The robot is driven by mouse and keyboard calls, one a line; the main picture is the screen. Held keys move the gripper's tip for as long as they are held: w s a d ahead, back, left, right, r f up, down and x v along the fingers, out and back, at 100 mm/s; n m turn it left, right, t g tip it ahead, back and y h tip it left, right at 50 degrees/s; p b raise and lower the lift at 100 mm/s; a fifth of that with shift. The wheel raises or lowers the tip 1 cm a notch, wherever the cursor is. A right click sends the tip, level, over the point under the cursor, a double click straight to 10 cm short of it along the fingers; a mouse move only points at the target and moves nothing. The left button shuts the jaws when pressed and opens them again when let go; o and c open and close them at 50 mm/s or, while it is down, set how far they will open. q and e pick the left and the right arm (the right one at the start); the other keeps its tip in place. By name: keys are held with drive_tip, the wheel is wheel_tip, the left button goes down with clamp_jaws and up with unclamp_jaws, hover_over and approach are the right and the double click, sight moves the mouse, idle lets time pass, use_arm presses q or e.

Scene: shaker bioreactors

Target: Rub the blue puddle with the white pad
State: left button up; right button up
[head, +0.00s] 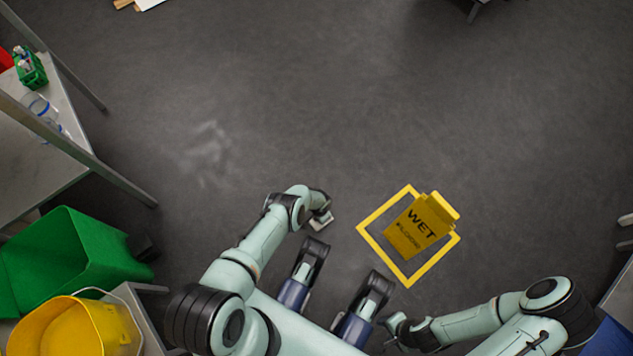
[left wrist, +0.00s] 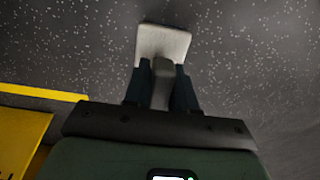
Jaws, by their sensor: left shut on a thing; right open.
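The white pad (left wrist: 163,42) is a pale, flat, rounded block with a short grip. My left gripper (left wrist: 163,72) is shut on that grip, with a finger on each side. In the head view the pad (head: 322,222) shows small at the end of my left arm, low over or on the grey floor; I cannot tell whether it touches. My right gripper (head: 391,323) is open and empty, low in the head view. I see no blue puddle in either view; the floor around the pad looks plain grey.
A yellow WET sign (head: 421,226) stands inside a yellow floor frame (head: 368,216), right of the pad. A green bin (head: 62,262) and a yellow bucket (head: 75,328) are at lower left, below a grey table (head: 30,165).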

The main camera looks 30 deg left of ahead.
use_arm(q)
drive_tip(key=shift+s+f, duration=0.1)
drive_tip(key=shift+s+a+f+p, duration=0.1)
drive_tip(key=shift+s+a+p, duration=0.2)
drive_tip(key=shift+s+p, duration=0.3)
drive_tip(key=shift+s+a+p, duration=0.25)
drive_tip(key=shift+s+p, duration=0.1)
drive_tip(key=shift+s, duration=0.45)
drive_tip(key=shift+s+a+f, duration=0.15)
drive_tip(key=shift+s+a, duration=0.1)
drive_tip(key=shift+s, duration=0.45)
clamp_jaws()
drive_tip(key=shift+p, duration=0.35)
wheel_tip(320, 180, up, 6)
drive_tip(key=p, duration=0.4)
drive_tip(key=shift+w, duration=0.3)
drive_tip(key=shift+r, duration=0.2)
drive_tip(key=shift+r+p, duration=1.15)
drive_tip(key=shift+r, duration=0.25)
